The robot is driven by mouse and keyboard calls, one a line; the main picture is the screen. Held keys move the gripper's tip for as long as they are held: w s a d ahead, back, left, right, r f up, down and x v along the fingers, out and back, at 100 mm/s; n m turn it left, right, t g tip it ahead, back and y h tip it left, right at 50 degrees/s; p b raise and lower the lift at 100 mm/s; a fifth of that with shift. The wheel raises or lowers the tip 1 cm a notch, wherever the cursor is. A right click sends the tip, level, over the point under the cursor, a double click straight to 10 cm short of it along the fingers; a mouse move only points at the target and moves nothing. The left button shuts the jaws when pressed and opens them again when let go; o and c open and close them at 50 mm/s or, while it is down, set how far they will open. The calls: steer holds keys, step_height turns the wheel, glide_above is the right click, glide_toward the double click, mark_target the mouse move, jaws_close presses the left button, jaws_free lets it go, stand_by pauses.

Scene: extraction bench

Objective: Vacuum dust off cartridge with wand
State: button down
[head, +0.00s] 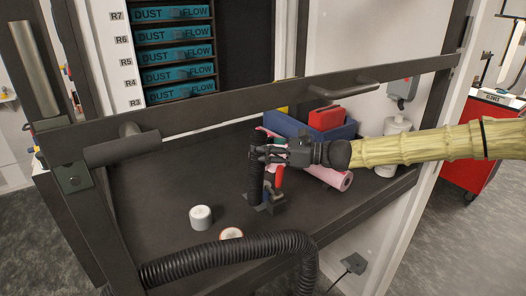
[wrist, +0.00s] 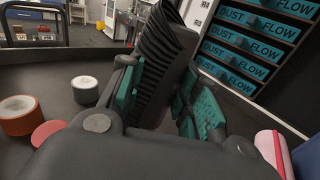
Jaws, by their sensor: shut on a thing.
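My gripper (head: 262,155) is shut on a black ribbed piece, which I take to be the vacuum wand (head: 255,180). The wand stands roughly upright over the bench, its lower end close to a small black block (head: 270,204); I cannot tell whether they touch. In the wrist view the teal-padded fingers of my gripper (wrist: 160,90) are on both sides of the ribbed wand (wrist: 168,55). Several teal cartridges marked DUST FLOW (head: 178,53) sit in a dark rack at the back; they also show in the wrist view (wrist: 245,50). No dust can be made out.
A black hose (head: 225,250) runs along the bench front. A white roll (head: 201,218) and a red-rimmed roll (head: 231,233) stand left of the wand. A pink roll (head: 335,178), a blue bin (head: 345,132) and a white bottle (head: 394,150) are right. A dark rail (head: 235,98) crosses before the rack.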

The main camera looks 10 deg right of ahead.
mark_target(262, 132)
steer(key=shift+r+p, duration=2.4)
steer(key=shift+r, duration=1.7)
